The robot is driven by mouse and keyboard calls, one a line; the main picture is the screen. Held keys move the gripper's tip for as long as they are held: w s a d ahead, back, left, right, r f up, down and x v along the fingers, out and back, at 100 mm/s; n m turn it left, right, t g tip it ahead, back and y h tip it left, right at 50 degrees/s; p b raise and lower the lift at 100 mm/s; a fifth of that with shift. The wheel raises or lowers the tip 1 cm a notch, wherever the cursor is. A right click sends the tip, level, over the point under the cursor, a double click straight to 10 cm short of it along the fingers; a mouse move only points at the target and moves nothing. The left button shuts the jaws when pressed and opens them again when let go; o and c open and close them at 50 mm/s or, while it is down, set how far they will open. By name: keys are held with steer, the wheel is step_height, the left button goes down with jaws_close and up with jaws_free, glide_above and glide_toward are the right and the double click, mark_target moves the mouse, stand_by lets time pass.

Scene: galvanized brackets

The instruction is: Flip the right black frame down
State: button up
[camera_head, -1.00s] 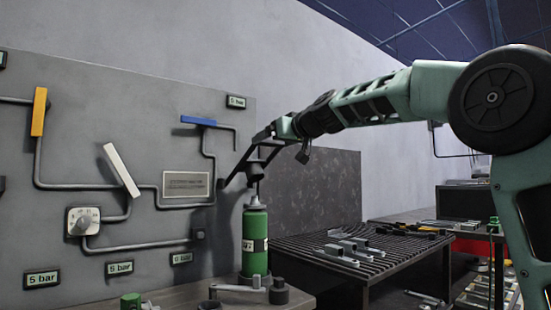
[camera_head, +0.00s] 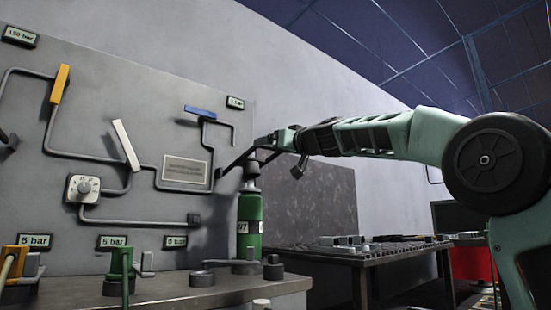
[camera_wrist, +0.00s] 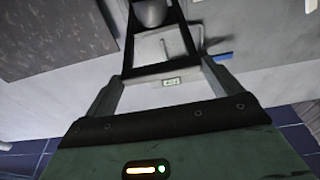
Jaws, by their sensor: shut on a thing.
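A dark, ladder-like black frame shows in the wrist view (camera_wrist: 160,69), with two side bars running away from me and a crossbar near my fingers. In the head view it is a dark slanting bar (camera_head: 236,160) in front of the grey wall panel, to the right of the metal plate. My gripper (camera_head: 270,143) is at its upper right end. In the wrist view, the grey fingers of my gripper (camera_wrist: 160,82) meet the near corners of the frame and are shut on it. Any hinge is hidden, and I cannot tell where the frame is attached.
A green bottle (camera_head: 249,218) stands below and near the frame. The panel carries yellow (camera_head: 60,84), white (camera_head: 126,145) and blue (camera_head: 200,112) handles. A slatted table (camera_head: 370,253) with metal parts stands at the right.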

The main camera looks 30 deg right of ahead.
step_height(320, 180, down, 6)
steer(key=b, duration=0.8)
steer(key=shift+f, duration=0.35)
steer(key=o, duration=1.1)
steer(key=b+v, duration=0.6)
steer(key=v, duration=1.1)
steer(key=shift+s+r, duration=0.2)
steer(key=shift+s, duration=0.15)
steer(key=shift+d, duration=0.15)
